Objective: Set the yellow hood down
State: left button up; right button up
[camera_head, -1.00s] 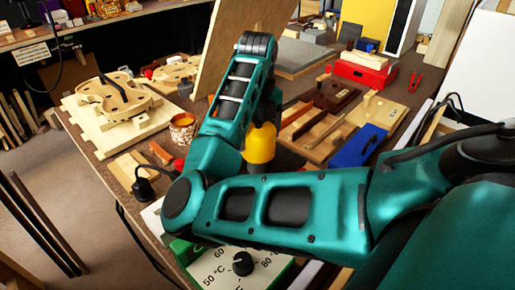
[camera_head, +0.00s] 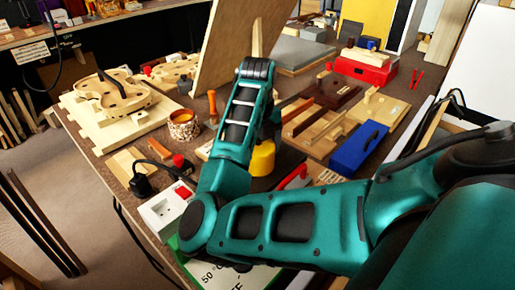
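The yellow hood (camera_head: 262,160) is near the middle of the bench, partly hidden by my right forearm. It looks upright, low over or on the bench top; whether it touches cannot be told. My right arm comes in from the right and bends back up, with the dark wrist and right gripper (camera_head: 267,134) just above the hood. The fingertips are mostly hidden, so their grip on the hood does not show. My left gripper is not in view.
A blue box (camera_head: 358,150) and wooden jigs stand right of the hood, a red box (camera_head: 366,66) farther back. Left are a jar (camera_head: 183,127), a violin body (camera_head: 122,95) and a white socket box (camera_head: 165,209). A plywood panel (camera_head: 232,42) stands behind. A dial box is mostly covered by my arm.

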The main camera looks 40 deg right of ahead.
jog(key=shift+o, duration=0.4)
jog(key=shift+r, duration=0.55)
notch_tip(320, 180, up, 7)
jog(key=p, duration=0.2)
jog(key=shift+r+p, duration=0.15)
jog(key=shift+p, duration=0.15)
notch_tip(320, 180, up, 3)
jog(key=shift+r+p, duration=0.2)
jog(key=shift+p, duration=0.15)
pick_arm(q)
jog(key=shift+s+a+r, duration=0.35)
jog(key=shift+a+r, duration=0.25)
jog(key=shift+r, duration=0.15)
pick_arm(e)
jog(key=shift+r, duration=0.25)
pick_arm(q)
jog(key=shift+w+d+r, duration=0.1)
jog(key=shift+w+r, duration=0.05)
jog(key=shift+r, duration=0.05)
